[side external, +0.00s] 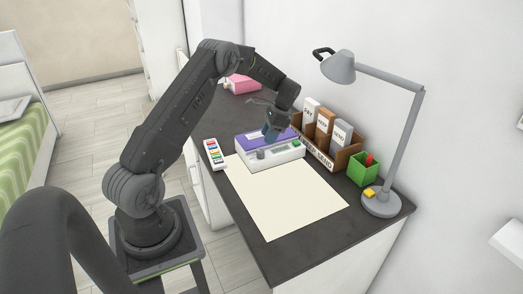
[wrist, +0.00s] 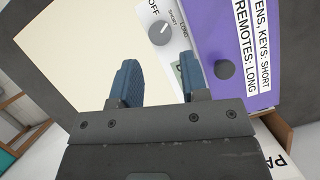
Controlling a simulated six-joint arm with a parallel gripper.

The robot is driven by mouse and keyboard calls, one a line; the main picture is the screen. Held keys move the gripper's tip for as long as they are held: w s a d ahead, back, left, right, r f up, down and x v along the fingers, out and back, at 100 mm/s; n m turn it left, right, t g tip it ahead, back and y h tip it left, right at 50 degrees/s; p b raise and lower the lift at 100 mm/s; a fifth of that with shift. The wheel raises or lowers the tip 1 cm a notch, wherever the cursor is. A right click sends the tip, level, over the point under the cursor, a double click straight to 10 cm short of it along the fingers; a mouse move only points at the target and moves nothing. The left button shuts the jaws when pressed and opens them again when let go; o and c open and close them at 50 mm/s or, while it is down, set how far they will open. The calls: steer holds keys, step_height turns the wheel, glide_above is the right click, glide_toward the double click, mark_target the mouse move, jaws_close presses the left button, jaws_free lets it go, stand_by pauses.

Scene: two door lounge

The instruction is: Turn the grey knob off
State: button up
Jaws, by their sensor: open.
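The grey knob (wrist: 159,33) is a small round dial on the white front panel of a device, with OFF, SHORT and LONG printed around it. A light mark on it appears to point toward SHORT. In the side external view the knob (side external: 261,154) stands on the front of the white device (side external: 287,157) with the purple lid (side external: 260,140). My gripper (wrist: 160,68) is open and empty, its two blue fingers apart. In the side view my gripper (side external: 271,135) is over the device, above and apart from the knob. The fingers' exact height is hard to tell.
A dark round handle (wrist: 224,69) is on the purple lid. A cream sheet (side external: 285,195) lies in front, with a white strip with coloured buttons (side external: 213,154) to its left.

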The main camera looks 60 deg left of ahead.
mark_target(261, 151)
steer(key=x, duration=0.6)
steer(key=shift+s+f, duration=0.15)
steer(key=shift+f, duration=0.25)
steer(key=shift+c, duration=0.5)
steer(key=c, duration=0.5)
steer(key=shift+c, duration=0.2)
steer(key=shift+n, duration=0.3)
steer(key=n+h, duration=0.2)
steer(key=n, duration=0.3)
steer(key=shift+a+n, duration=0.15)
steer(key=shift+n, duration=0.15)
steer(key=n+h, duration=0.1)
steer(key=n, duration=0.1)
steer(key=n+t+h, duration=0.1)
steer(key=n, duration=0.2)
steer(key=shift+a+n, duration=0.1)
steer(key=shift+n, duration=0.2)
